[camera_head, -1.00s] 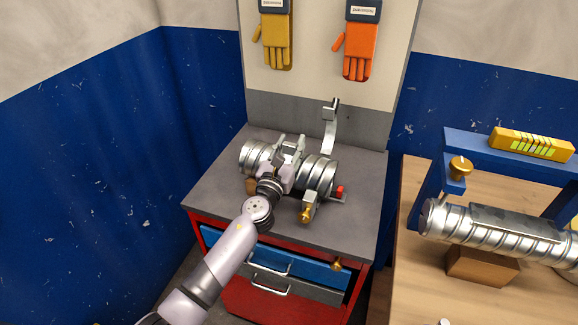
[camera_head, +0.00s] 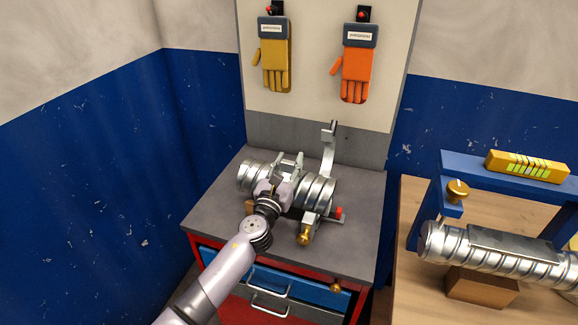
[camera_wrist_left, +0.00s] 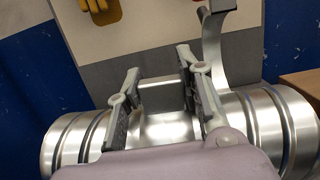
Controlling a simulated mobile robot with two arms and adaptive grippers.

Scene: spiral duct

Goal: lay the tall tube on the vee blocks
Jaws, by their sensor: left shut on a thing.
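A ribbed silver spiral tube (camera_head: 316,192) lies on its side above the grey cabinet top, seen in the head view. My left gripper (camera_head: 286,170) is shut on the tube around its middle. In the left wrist view the tube (camera_wrist_left: 272,120) runs across the picture, with the two fingers of the left gripper (camera_wrist_left: 160,98) on its smoother middle part. A brown block (camera_head: 250,207) shows below the tube's left end. I cannot tell whether the tube rests on its supports. My right gripper is out of view.
A metal clamp with a brass knob (camera_head: 304,237) and a red piece (camera_head: 339,213) stand by the tube's right end. A curved metal bracket (camera_head: 328,148) rises behind. At right, a second ribbed tube (camera_head: 450,243) lies on a wooden block (camera_head: 482,287) by a blue frame (camera_head: 432,205).

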